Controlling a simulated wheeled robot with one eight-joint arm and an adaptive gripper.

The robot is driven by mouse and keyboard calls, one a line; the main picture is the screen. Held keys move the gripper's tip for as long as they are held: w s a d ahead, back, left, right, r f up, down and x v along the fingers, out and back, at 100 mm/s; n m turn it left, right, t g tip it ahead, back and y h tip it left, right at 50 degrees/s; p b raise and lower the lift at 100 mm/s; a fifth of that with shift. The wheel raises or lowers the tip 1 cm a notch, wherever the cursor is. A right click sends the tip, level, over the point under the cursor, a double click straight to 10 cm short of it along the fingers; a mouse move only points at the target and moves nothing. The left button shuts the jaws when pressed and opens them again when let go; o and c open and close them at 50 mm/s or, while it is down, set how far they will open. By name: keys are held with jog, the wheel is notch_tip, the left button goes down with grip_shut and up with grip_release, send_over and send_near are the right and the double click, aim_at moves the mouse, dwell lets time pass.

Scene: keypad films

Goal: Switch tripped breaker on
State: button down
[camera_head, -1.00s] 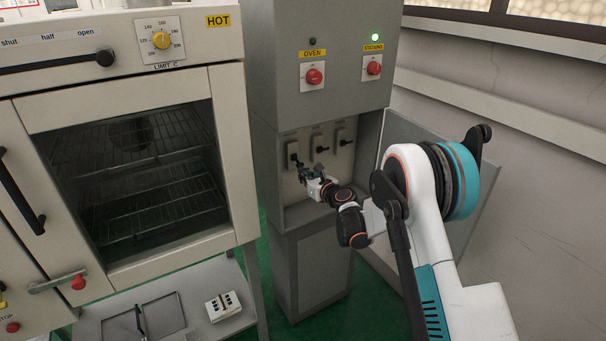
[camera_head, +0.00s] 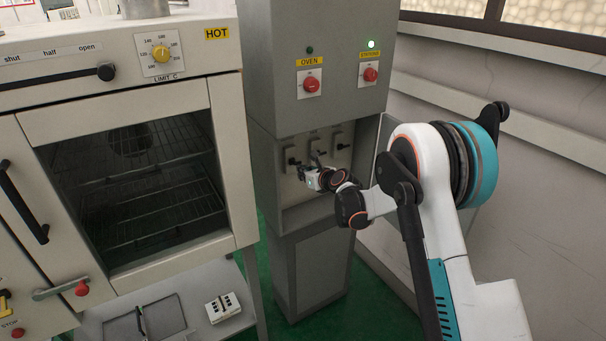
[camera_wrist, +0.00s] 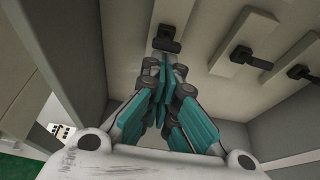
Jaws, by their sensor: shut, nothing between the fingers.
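Three breakers sit side by side in the recessed lower part of the grey cabinet: a left breaker (camera_head: 291,156), a middle breaker (camera_head: 314,146) and a right breaker (camera_head: 340,141). In the wrist view the left breaker's black lever (camera_wrist: 166,43), the middle lever (camera_wrist: 246,56) and the right lever (camera_wrist: 302,72) show on pale plates. My gripper (camera_head: 303,172) is inside the recess, just in front of and below the left breaker. In the wrist view its shut, empty fingertips (camera_wrist: 168,66) are close to the left lever; I cannot tell whether they touch. Which breaker is tripped is unclear.
Above the recess, the OVEN lamp (camera_head: 309,50) is dark and the STATIONS lamp (camera_head: 371,44) glows green, each over a red knob. The oven (camera_head: 225,120) stands close on the left. The recess walls and the open cabinet door (camera_head: 384,150) flank my arm.

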jog(key=shift+w+r+p, duration=0.1)
jog(key=shift+r+p, duration=0.2)
jog(key=shift+r, duration=0.45)
jog(key=r+v, duration=0.1)
jog(key=v, duration=0.8)
dwell(0.5)
